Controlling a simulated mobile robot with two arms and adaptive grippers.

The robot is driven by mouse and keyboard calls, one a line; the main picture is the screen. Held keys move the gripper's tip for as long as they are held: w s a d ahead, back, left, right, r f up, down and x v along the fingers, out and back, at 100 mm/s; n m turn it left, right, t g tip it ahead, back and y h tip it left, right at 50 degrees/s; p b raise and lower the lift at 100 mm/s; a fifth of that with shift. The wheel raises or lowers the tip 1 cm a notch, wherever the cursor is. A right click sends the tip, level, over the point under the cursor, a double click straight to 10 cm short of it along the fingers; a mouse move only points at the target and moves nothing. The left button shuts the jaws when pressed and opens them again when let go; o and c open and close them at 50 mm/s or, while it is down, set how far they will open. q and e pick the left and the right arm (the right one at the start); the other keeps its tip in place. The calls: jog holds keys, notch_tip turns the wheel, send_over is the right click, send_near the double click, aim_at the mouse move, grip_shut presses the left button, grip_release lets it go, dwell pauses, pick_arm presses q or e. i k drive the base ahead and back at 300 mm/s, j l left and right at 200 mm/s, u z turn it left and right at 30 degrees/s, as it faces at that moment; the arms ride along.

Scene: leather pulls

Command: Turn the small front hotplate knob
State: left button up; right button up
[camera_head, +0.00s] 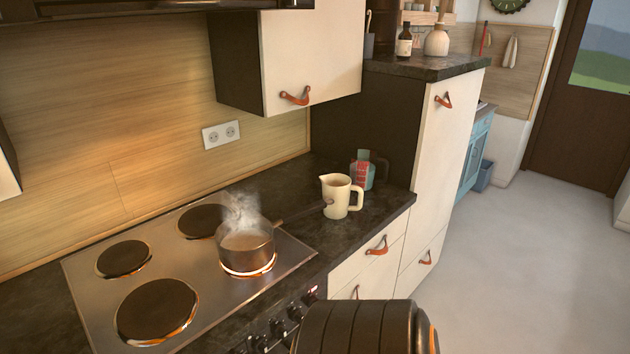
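A row of dark knobs (278,328) runs along the front panel of the cooktop (212,308), at the bottom of the view. My dark arm part stands just right of them and covers part of the panel. I cannot tell which knob belongs to which plate, or how each is turned. A steaming pot (244,245) stands on the small front-right hotplate, whose rim (262,270) glows orange. Neither of my grippers is in view.
The large front-left hotplate (157,308) and the two rear plates are bare. A cream jug (338,195) stands on the dark counter near the pot's handle (300,212), with a red and teal container (363,174) behind it. Open floor (520,260) lies to the right.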

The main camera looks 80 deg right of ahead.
aim_at(312, 301)
jog(key=z, duration=1.95)
